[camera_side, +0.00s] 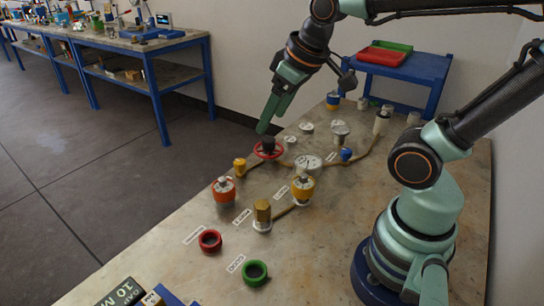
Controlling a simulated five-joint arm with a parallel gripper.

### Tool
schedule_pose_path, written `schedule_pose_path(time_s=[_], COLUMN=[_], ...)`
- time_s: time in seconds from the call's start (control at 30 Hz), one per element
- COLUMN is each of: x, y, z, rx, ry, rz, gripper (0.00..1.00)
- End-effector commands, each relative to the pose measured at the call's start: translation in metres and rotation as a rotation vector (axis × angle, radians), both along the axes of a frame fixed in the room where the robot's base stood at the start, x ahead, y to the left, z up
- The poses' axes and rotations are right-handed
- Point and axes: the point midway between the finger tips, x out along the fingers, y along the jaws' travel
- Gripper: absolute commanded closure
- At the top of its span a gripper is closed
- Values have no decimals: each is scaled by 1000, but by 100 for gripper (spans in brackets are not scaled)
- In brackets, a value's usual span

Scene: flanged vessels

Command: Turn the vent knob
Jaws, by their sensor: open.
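My gripper (269,122) hangs above the far left part of the bench, fingers pointing down, open and empty. A red handwheel with a dark hub (268,149) is just below the fingertips in the picture; I cannot tell the exact gap. A small yellow knob (239,166) stands to the left of the handwheel, and a small blue knob (346,155) stands to the right, next to a round gauge-like disc (309,163). The small labels are too blurred to read, so I cannot tell which part is the vent knob.
Vessels with orange (224,190) and yellow (303,188) bands and a brass cylinder (262,213) stand midway. A red ring (210,240) and green ring (255,272) lie nearer. Pipes cross the bench top (345,245). A blue cart (405,72) stands behind.

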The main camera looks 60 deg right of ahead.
Motion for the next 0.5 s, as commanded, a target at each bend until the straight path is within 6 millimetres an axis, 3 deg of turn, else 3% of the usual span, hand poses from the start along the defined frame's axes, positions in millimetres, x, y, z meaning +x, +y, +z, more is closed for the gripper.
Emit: schedule_pose_path(time_s=[0.27, 0.5], x=[57, 108], y=[-18, -39], z=[5, -14], rx=[-115, -178], ry=[148, 271], rz=[255, 504], gripper=[26, 26])
